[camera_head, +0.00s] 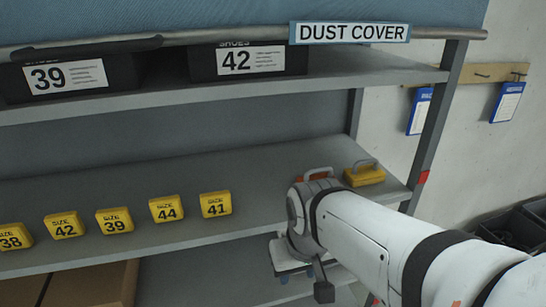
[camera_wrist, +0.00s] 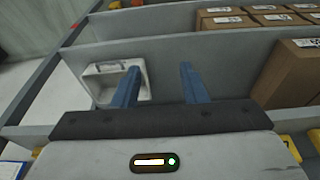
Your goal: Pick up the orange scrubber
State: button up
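The orange scrubber (camera_head: 318,178) stands on the middle shelf in the head view, toward its right end. Its grey handle and a strip of its orange body show above my arm, which hides the rest. In the head view my gripper is mostly hidden behind and below my wrist, lower than the scrubber. The fingers appear apart from the scrubber.
A yellow scrubber (camera_head: 365,176) stands right of the orange one. Several yellow size blocks (camera_head: 215,204) line the shelf. A white tray (camera_wrist: 98,93) lies beyond my left finger, with cardboard boxes (camera_wrist: 290,75) to the right. A rack post (camera_head: 437,125) bounds the right end.

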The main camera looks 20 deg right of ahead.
jog(key=m+t+p, duration=0.4)
jog(key=m+p, duration=0.9)
jog(key=m, duration=0.3)
send_near(317, 169)
jog(key=s+a, duration=0.1)
jog(key=shift+m, duration=0.9)
jog(key=x, duration=0.6)
jog(key=d+x, duration=0.1)
jog(key=x, duration=0.2)
jog(key=shift+w+d+r, duration=0.1)
jog(key=shift+w+r, duration=0.15)
jog(key=shift+w, duration=0.05)
jog(key=shift+p, duration=0.3)
jog(key=shift+c, duration=0.5)
grip_shut()
